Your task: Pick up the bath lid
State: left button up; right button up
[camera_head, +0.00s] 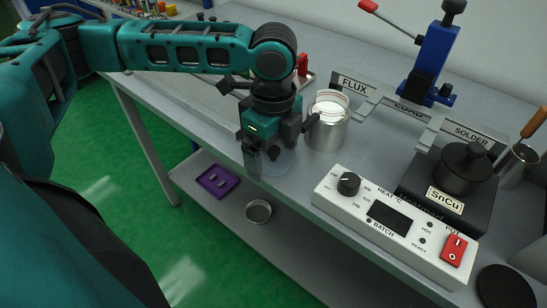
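My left gripper (264,155) points down near the front edge of the bench, far to the left of the lid. Its fingers look apart, with no solid object clearly between them. My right gripper is out of view.
A metal can (327,127) stands right beside my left gripper. The white heater control box (393,226) lies in front of the bath. Behind are the FLUX and SOLDER signs and a blue press (431,62). A black disc (505,287) lies at the lower right.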

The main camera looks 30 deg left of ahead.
pick_arm(q)
jog(key=c, duration=1)
jog(key=shift+r, duration=0.1)
